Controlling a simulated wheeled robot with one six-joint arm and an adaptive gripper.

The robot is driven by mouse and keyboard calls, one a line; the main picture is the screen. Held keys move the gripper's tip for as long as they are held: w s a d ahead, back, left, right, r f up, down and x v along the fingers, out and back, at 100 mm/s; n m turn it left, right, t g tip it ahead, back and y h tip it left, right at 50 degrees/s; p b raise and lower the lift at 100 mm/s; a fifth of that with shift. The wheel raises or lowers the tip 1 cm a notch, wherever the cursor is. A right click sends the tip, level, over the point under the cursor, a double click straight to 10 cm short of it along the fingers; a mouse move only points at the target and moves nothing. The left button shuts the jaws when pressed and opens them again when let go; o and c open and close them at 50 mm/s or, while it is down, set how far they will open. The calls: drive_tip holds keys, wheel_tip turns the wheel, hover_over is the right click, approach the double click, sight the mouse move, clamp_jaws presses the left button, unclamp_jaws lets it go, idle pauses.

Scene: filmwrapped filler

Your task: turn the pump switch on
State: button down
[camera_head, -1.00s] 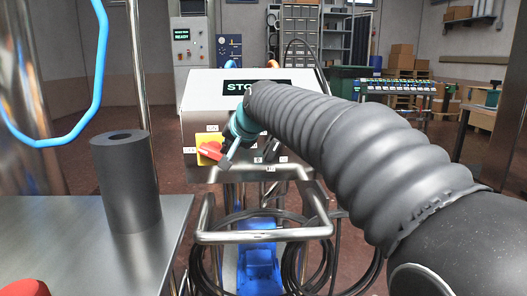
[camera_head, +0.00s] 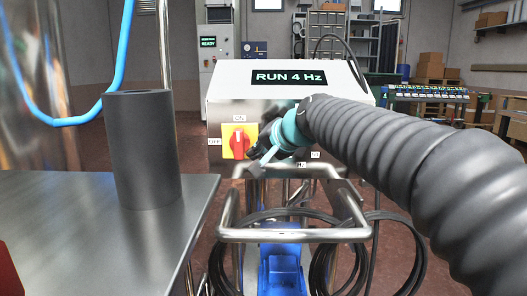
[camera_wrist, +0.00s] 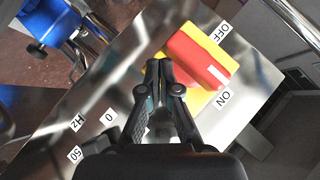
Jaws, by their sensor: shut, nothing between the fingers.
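The pump switch (camera_head: 237,144) is a red handle on a yellow plate at the left of the control box front. The handle stands upright, towards the ON label above it; the OFF label is to its left. In the wrist view the red handle (camera_wrist: 196,55) has a white mark at its end facing ON. The box display (camera_head: 289,78) reads RUN 4 Hz. My gripper (camera_head: 256,166) is shut and empty, just right of and below the switch. In the wrist view my gripper (camera_wrist: 160,68) has its closed tips beside the handle; whether they touch cannot be told.
A steel table (camera_head: 90,235) with a dark grey cylinder (camera_head: 145,150) is at the left, and a blue hose (camera_head: 110,70) hangs above it. A tubular frame (camera_head: 290,235) with black cable coils and a blue pump (camera_head: 283,272) is below the box.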

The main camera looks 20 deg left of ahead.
drive_tip(key=shift+a+f+b, duration=0.2)
drive_tip(key=shift+f+b, duration=0.1)
drive_tip(key=shift+f, duration=0.3)
drive_tip(key=shift+d, duration=0.1)
idle(0.5)
drive_tip(key=s+d, duration=0.4)
drive_tip(key=d, duration=0.8)
drive_tip(key=s+d+f+g+h+p, duration=0.1)
drive_tip(key=s+d+f+h+p, duration=0.3)
drive_tip(key=s+d+f, duration=0.3)
drive_tip(key=s+d+f+n+g+h+p, duration=0.1)
drive_tip(key=s+d+f+h+p, duration=0.4)
drive_tip(key=s+d, duration=1.1)
wheel_tip(320, 180, down, 2)
drive_tip(key=shift+s+d+f+p, duration=0.2)
drive_tip(key=shift+s+p, duration=0.15)
drive_tip(key=shift+s, duration=0.75)
